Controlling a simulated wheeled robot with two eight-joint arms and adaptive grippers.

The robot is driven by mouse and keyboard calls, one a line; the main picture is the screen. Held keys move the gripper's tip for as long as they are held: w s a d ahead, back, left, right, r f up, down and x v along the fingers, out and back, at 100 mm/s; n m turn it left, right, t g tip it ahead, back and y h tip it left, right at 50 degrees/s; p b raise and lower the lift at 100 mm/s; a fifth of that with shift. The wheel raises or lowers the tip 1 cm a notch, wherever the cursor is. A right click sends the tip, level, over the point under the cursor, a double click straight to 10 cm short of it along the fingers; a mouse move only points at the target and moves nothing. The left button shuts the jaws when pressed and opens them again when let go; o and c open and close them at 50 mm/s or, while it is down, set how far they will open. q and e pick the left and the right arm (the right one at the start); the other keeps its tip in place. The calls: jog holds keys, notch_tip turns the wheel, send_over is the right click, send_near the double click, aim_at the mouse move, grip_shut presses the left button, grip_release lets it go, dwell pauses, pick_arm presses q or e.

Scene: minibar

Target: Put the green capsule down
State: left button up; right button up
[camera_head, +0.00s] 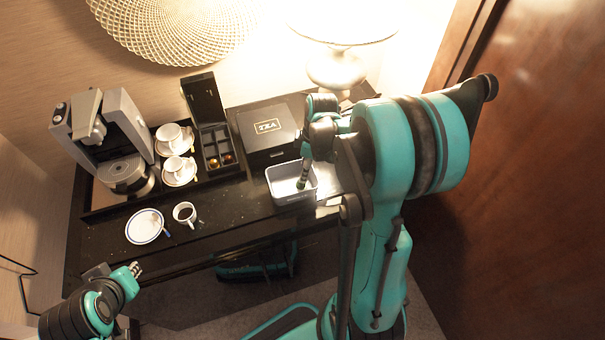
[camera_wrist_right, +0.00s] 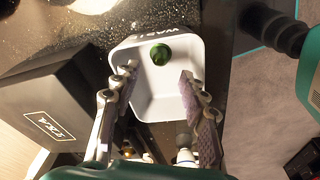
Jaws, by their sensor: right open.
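The green capsule (camera_wrist_right: 160,54) shows in the right wrist view inside the outline of the white bin (camera_wrist_right: 145,103), near its lettered side. Whether it touches the bin's floor is hard to tell. My right gripper (camera_wrist_right: 158,73) is open over the bin, with its two fingers spread apart and the capsule just beyond their tips. In the head view the bin (camera_head: 278,172) stands at the table's right part, with my right gripper pointing down into it. My left gripper (camera_head: 136,269) is low at the left, in front of the table, away from the capsule; its jaw opening is too small to read.
A black tea box (camera_head: 267,126) stands behind the bin. A coffee machine (camera_head: 122,175), stacked cups (camera_head: 172,136) and an organizer with capsules (camera_head: 218,150) are to the left. A saucer (camera_head: 145,226) and a filled cup (camera_head: 185,213) stand near the front edge. A lamp (camera_head: 340,65) is behind.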

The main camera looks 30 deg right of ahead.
notch_tip(320, 180, up, 6)
jog(key=p, duration=0.1)
jog(key=s+a+r+m+t, duration=0.3)
jog(key=s+a+m, duration=0.1)
jog(key=a, duration=0.3)
jog(key=s+a+r+m+t+h, duration=0.1)
jog(key=s+a+r+m+t, duration=0.2)
jog(key=s+a+r+m, duration=0.1)
jog(key=s+a+m, duration=0.1)
jog(key=a+m, duration=0.1)
jog(key=a, duration=0.1)
jog(key=shift+s+a+r, duration=0.2)
jog(key=shift+s+r, duration=0.05)
notch_tip(320, 180, down, 11)
jog(key=b, duration=1.1)
jog(key=shift+f, duration=0.2)
